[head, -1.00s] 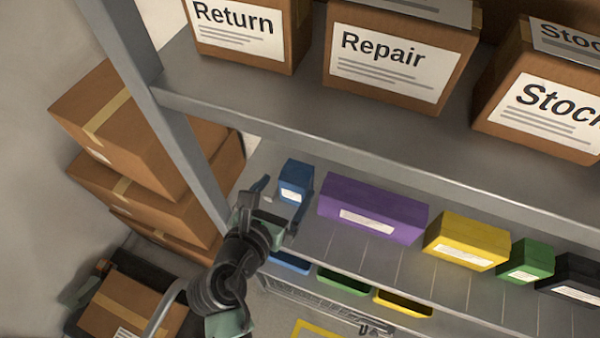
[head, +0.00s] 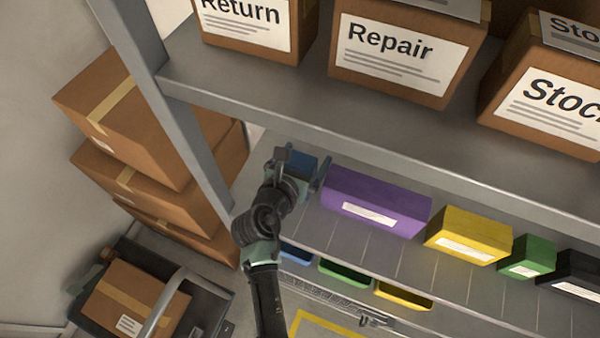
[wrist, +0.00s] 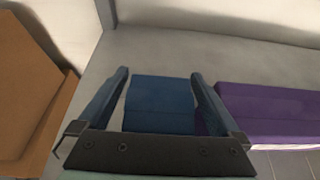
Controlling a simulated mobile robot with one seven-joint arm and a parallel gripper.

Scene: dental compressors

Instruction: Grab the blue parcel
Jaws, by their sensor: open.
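The blue parcel (head: 303,161) sits at the left end of the middle shelf, left of a purple parcel, and is partly hidden behind my gripper in the head view. My gripper (head: 302,164) is open, with one finger on each side of the blue parcel. In the wrist view the blue parcel (wrist: 161,103) lies between the two fingers of my gripper (wrist: 160,82). A narrow gap shows at the left finger. The right finger is very close to the parcel's right side; I cannot tell whether it touches.
The purple parcel (head: 376,203) stands close to the right finger. Yellow (head: 468,236), green (head: 527,257) and black (head: 575,275) parcels follow to the right. An upper shelf (head: 330,105) with cardboard boxes overhangs. A grey post (head: 165,95) and stacked boxes (head: 150,175) are at left.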

